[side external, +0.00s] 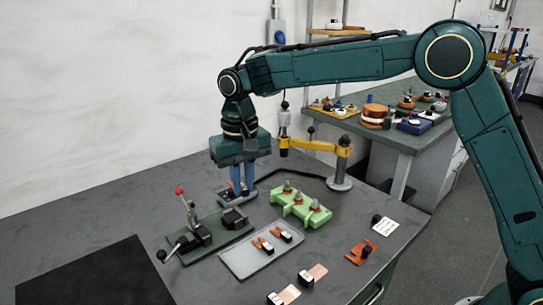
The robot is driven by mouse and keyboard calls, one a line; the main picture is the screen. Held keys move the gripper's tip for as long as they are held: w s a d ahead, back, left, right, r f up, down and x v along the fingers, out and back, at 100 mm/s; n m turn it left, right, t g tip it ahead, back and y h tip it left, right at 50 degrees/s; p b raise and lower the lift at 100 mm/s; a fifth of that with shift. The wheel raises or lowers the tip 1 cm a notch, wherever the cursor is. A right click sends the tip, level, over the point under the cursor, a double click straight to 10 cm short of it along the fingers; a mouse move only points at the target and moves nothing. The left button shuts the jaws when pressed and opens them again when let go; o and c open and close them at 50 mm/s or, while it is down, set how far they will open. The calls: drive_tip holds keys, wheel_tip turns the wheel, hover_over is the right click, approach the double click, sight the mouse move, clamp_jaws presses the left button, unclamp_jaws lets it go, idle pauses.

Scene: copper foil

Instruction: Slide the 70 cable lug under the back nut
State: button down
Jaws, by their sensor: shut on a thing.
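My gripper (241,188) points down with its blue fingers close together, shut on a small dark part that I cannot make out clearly. It is low over a dark grey base (225,197) at the back of the bench, left of the green terminal block. The green block (295,209) carries three studs with copper-coloured nuts in a row. The back nut (287,189) is the farthest of them. Two forked copper lugs with black-and-white bodies, one of them here (263,246), lie on a grey tray. Their size marks are too small to read.
A dark green lever tool with a red knob (180,191) stands left of the tray (240,262). A yellow jointed arm on a post (340,170) stands behind the block. Copper pieces (361,252) and a white card (385,225) lie at the right. A black mat (95,275) covers the front left.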

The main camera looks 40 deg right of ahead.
drive_tip(key=w+d+f+m, duration=0.4)
drive_tip(key=w+d+m, duration=0.3)
drive_tip(key=w+m, duration=0.15)
drive_tip(key=m, duration=1.1)
approach(276, 193)
drive_tip(key=a, duration=0.2)
drive_tip(key=shift+w+a+r, duration=0.2)
drive_tip(key=shift+w+r, duration=0.2)
drive_tip(key=shift+f, duration=0.15)
drive_tip(key=shift+f, duration=2.9)
drive_tip(key=shift+f, duration=0.6)
drive_tip(key=shift+s+d, duration=0.2)
drive_tip(key=shift+d, duration=0.4)
drive_tip(key=shift+s+d, duration=0.15)
drive_tip(key=shift+d, duration=0.45)
